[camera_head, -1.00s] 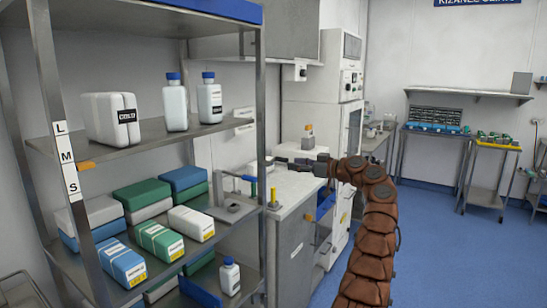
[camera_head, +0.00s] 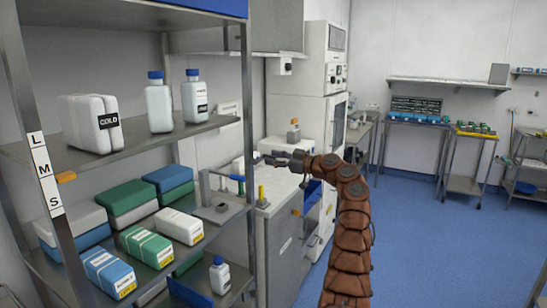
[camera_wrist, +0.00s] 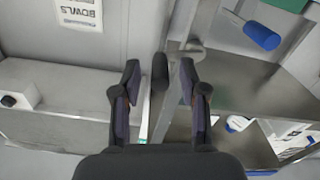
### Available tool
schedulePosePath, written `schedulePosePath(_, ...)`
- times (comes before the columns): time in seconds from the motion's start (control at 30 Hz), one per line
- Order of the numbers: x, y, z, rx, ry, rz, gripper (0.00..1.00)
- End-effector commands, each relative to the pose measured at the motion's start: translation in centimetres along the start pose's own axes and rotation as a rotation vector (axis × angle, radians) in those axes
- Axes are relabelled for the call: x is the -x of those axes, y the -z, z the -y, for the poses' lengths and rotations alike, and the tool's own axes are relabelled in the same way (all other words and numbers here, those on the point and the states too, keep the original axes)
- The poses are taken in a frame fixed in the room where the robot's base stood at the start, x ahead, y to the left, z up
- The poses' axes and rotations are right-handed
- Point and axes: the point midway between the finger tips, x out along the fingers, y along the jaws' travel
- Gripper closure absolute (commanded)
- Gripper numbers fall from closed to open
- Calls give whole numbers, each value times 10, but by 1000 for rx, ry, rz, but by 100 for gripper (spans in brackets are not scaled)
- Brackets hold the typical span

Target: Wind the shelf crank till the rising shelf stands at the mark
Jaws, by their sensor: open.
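The rising shelf (camera_head: 130,143) is the upper grey shelf of the rack at left, bearing white containers. An orange tab (camera_head: 66,177) at its front sits near the M on the white L-M-S strip (camera_head: 46,173). The crank's blue handle (camera_head: 237,178) sticks out beside the rack's right post; a blue cylinder on a grey arm, seemingly this handle, shows at upper right in the wrist view (camera_wrist: 262,36). My gripper (camera_head: 262,159) is open, right of and above the handle, apart from it. In the wrist view its fingers (camera_wrist: 160,82) flank a dark rounded piece I cannot identify.
The lower shelf (camera_head: 150,262) holds several blue, green and white packs. A white cabinet (camera_head: 270,220) with a yellow peg (camera_head: 261,193) stands right of the rack. The rack's right post (camera_head: 247,110) is close to my gripper. Blue floor (camera_head: 420,250) is open at right.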

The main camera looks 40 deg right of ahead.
Motion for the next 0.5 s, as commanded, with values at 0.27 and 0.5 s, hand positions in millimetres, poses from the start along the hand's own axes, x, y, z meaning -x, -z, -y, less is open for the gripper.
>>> schedulePosePath(0.27, -5, -1, -1, 0, -1, 1, 57)
schedulePosePath(0.5, -5, -1, -1, -1, -2, 2, 71)
